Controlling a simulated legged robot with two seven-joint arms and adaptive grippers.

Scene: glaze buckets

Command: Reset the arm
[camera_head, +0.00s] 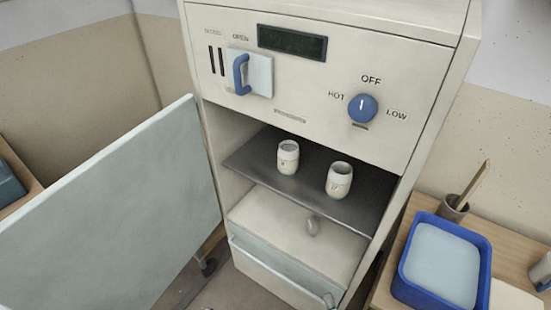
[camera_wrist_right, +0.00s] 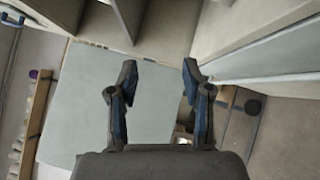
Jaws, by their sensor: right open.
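My right gripper (camera_wrist_right: 160,75) shows in the right wrist view with its two dark, blue-padded fingers spread apart. Nothing is between the fingertips. Behind it is a broad pale grey-green panel (camera_wrist_right: 150,120), and cabinet edges are close by. I cannot make out the right gripper clearly in the head view. My left gripper shows in neither view.
A cream cabinet (camera_head: 225,20) has a blue handle (camera_head: 239,74) and a blue dial (camera_head: 362,108). Two pale cups (camera_head: 288,157) (camera_head: 339,180) stand on its dark shelf (camera_head: 262,150). Its door (camera_head: 120,215) is swung open left. A blue tray (camera_head: 484,262) sits on the right-hand table.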

